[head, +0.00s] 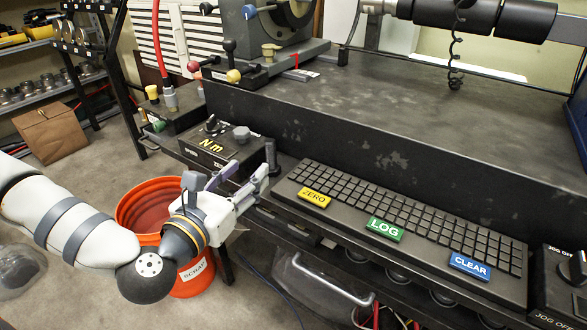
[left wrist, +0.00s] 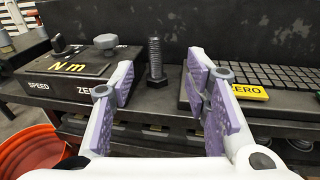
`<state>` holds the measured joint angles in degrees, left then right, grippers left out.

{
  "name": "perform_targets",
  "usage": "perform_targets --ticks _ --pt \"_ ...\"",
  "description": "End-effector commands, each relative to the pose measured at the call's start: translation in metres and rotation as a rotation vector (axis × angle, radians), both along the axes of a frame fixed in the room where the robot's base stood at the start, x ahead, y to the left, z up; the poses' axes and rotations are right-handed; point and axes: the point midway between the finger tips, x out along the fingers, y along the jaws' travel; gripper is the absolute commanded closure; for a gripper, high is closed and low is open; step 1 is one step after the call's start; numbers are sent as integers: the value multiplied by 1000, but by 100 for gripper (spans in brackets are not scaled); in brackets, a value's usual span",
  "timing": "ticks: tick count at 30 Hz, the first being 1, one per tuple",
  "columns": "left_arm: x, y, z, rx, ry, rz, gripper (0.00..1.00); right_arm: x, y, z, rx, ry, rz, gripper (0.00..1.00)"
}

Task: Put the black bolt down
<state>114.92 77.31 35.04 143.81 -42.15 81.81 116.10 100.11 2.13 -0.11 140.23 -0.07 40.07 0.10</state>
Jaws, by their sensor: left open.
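The black bolt (left wrist: 155,58) stands upright on its head on the bench ledge, between the N m box and the keyboard. In the head view its dark shaft (head: 271,153) shows just beyond my left gripper (head: 248,177). In the left wrist view my left gripper (left wrist: 162,88) is open, with its purple-padded fingers apart and nothing held between them. The bolt shows in the gap between the fingers, a little beyond them. My right gripper is not in view.
The N m box (head: 212,146) is left of the bolt. The keyboard (head: 400,215) with ZERO, LOG and CLEAR keys is to the right. A dark raised wall (head: 400,160) stands behind. An orange scrap bucket (head: 195,280) is below my left arm.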

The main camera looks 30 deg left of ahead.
Motion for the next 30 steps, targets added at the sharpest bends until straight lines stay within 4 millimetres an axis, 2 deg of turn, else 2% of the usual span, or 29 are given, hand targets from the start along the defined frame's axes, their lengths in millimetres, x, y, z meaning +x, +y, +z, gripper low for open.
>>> perform_targets --ticks 2,6,8,12,21,29,30 --pt "8 6 -1 -23 -16 19 57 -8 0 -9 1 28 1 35" --pt "36 10 -13 -25 -6 21 57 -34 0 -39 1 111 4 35" --pt "46 11 -12 -25 -9 18 57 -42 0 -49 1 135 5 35" --pt "66 12 0 -21 -17 13 57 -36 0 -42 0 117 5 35" --pt "115 15 2 -19 -16 12 57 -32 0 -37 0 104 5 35" --pt "120 16 1 -22 -15 14 57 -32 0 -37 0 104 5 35" --pt "120 16 1 -22 -15 13 64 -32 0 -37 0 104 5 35"
